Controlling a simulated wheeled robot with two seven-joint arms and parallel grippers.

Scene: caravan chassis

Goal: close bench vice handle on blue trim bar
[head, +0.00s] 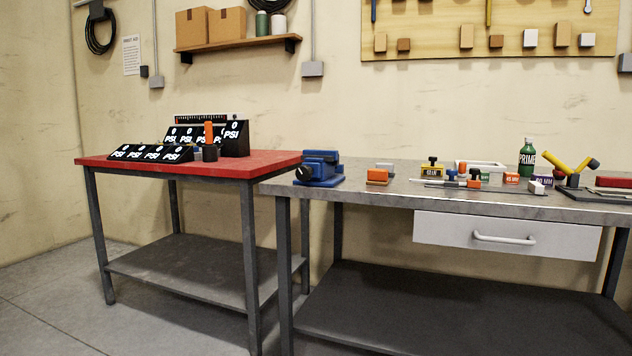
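A blue bench vice (322,166) sits on the left end of the grey metal bench, close to the red table. A dark round part (304,173), perhaps its handle, shows at the vice's front left. I cannot tell whether the jaws are open or shut, or whether anything is between them. I cannot make out a blue trim bar for certain. Neither of my grippers is in view.
The grey bench (385,199) holds an orange block (377,177), several small labelled blocks, a green bottle (527,155) and a yellow tool (560,165). A white drawer (507,235) hangs below. A red table (270,164) with black PSI-marked units stands left.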

